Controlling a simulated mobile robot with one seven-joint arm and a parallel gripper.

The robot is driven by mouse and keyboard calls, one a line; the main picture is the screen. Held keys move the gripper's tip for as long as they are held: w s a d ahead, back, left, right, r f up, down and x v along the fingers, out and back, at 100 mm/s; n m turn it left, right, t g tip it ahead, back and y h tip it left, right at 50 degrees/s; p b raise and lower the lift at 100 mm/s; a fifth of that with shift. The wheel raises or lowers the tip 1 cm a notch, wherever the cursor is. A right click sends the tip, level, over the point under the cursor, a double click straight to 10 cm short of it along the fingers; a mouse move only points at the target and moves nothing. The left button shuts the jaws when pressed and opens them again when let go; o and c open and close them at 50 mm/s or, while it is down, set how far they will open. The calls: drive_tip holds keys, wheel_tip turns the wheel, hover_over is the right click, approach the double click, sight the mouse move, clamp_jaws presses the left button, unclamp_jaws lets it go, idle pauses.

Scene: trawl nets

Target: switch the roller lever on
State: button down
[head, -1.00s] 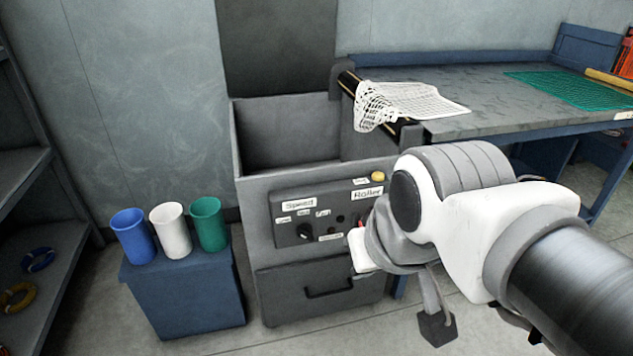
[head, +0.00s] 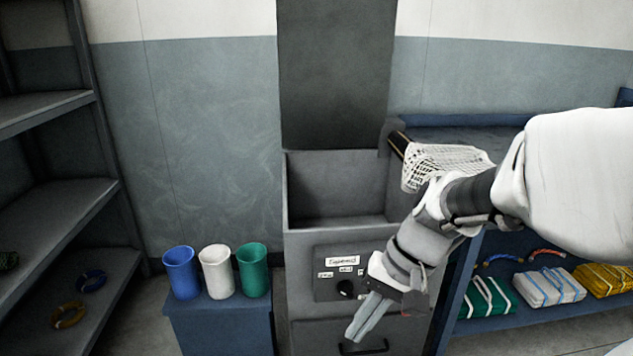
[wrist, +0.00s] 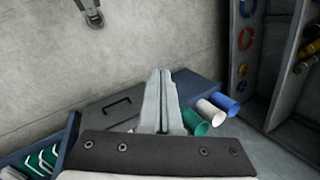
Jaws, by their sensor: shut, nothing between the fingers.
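The grey machine (head: 296,255) stands in the middle of the head view with an open bin on top. Its dark control panel (head: 321,287) carries small white labels, too blurred to read surely, and a black knob (head: 345,288). The roller side of the panel and any lever there are hidden behind my arm. My gripper (head: 354,334) is shut and empty, pointing down and left in front of the machine, just below and right of the knob. In the wrist view its closed fingers (wrist: 160,78) lie side by side, with no lever visible.
Blue, white and green cups (head: 216,272) stand on a blue box (head: 210,325) left of the machine. A white net (head: 435,165) hangs over the roller at right. Folded nets (head: 550,287) fill a low shelf at right. A shelf (head: 75,265) holds rings at left.

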drive_tip(key=w+d+f+m+t+y+p, duration=0.35)
drive_tip(key=w+f+m+y, duration=0.3)
drive_tip(key=w, duration=0.25)
drive_tip(key=w+d+f+m+t+y+p, duration=0.25)
drive_tip(key=w+f+m+t+y, duration=0.35)
drive_tip(key=w, duration=0.3)
drive_tip(key=s+d+f+m+t+h, duration=0.1)
drive_tip(key=d+f+m+t+h, duration=0.4)
drive_tip(key=f+m, duration=0.5)
drive_tip(key=d+f+m+t+h+b, duration=0.1)
drive_tip(key=d+f+m+t+h, duration=0.5)
drive_tip(key=d+f+m+h, duration=0.4)
wheel_tip(320, 180, down, 4)
drive_tip(key=shift+s+d+h, duration=0.15)
drive_tip(key=shift+s+h, duration=0.25)
drive_tip(key=shift+h, duration=0.55)
drive_tip(key=shift+w+b, duration=0.15)
drive_tip(key=shift+b, duration=0.15)
drive_tip(key=b+x, duration=0.3)
drive_tip(key=x, duration=0.6)
drive_tip(key=shift+s+r, duration=0.35)
drive_tip(key=shift+r, duration=0.6)
drive_tip(key=shift+s+r, duration=0.3)
drive_tip(key=shift+r, duration=0.6)
